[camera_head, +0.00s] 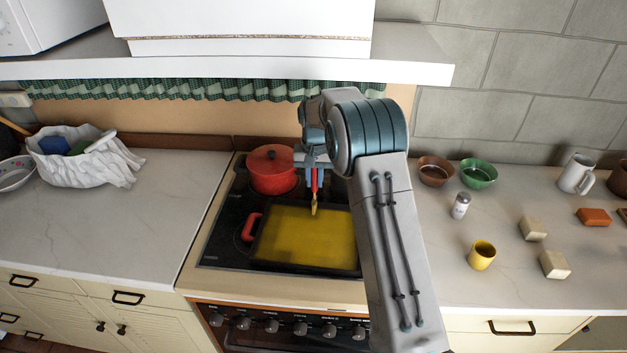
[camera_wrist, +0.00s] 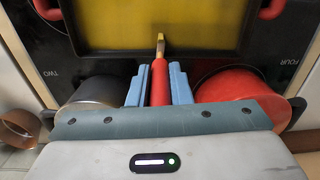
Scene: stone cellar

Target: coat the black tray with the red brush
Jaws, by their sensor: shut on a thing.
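The black tray (camera_head: 257,240) lies on the dark stovetop, with a red handle at its left end. Its inside is covered in yellow over nearly all that shows; its right end is hidden behind my arm. In the wrist view the tray's dark rim (camera_wrist: 85,47) surrounds the yellow. My gripper (camera_head: 314,171) is shut on the red brush (camera_wrist: 160,84), near the tray's far edge. The brush points down and its tip (camera_head: 314,207) is yellow. Whether the tip touches the tray I cannot tell.
A red lidded pot (camera_head: 271,172) stands behind the tray, close to my gripper. A dark pot (camera_wrist: 97,92) is also close in the wrist view. The right counter holds a yellow cup (camera_head: 482,256), bowls and blocks. The left counter (camera_head: 130,210) is mostly clear.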

